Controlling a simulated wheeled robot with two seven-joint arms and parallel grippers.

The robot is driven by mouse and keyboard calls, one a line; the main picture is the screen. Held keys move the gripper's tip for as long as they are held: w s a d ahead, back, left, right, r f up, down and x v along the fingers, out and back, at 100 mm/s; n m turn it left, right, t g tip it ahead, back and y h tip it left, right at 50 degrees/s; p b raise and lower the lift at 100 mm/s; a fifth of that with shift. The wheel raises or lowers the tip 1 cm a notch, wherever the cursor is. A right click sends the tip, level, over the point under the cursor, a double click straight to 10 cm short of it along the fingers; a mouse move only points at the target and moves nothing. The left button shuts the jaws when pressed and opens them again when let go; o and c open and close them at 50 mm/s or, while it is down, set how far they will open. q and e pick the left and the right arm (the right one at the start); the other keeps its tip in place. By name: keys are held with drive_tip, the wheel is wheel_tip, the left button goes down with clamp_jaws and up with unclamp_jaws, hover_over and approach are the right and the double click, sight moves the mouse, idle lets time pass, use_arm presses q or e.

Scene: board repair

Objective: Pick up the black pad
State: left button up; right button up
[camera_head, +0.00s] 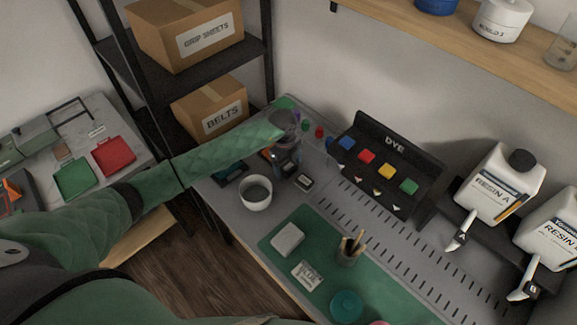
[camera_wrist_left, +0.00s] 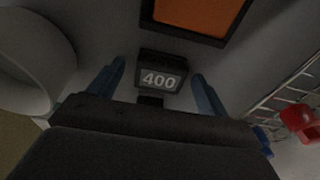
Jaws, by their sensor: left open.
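The black pad (camera_head: 303,182) is a small dark block with a pale label, lying on the grey bench just beyond my left gripper (camera_head: 288,166). In the left wrist view the black pad (camera_wrist_left: 161,72) shows "400" on its face and sits ahead, between the two blue fingers of the left gripper (camera_wrist_left: 158,82). The fingers are spread with a gap on each side of the pad; I cannot tell whether they reach around it. My right gripper is not in view.
A white cup (camera_head: 256,194) stands close to the left gripper. A black DYE rack (camera_head: 388,158) with coloured blocks is to the right. A green mat (camera_head: 330,232) holds a pale block, a pot of sticks and a teal lid. An orange panel (camera_wrist_left: 200,14) lies beyond the pad.

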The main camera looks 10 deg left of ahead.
sight(288, 166)
use_arm(q)
drive_tip(key=shift+f, duration=0.3)
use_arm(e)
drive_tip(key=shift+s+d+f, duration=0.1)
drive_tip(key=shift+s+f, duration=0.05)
use_arm(q)
drive_tip(key=c, duration=1.1)
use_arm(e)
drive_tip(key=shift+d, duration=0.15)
use_arm(q)
drive_tip(key=shift+r, duration=0.1)
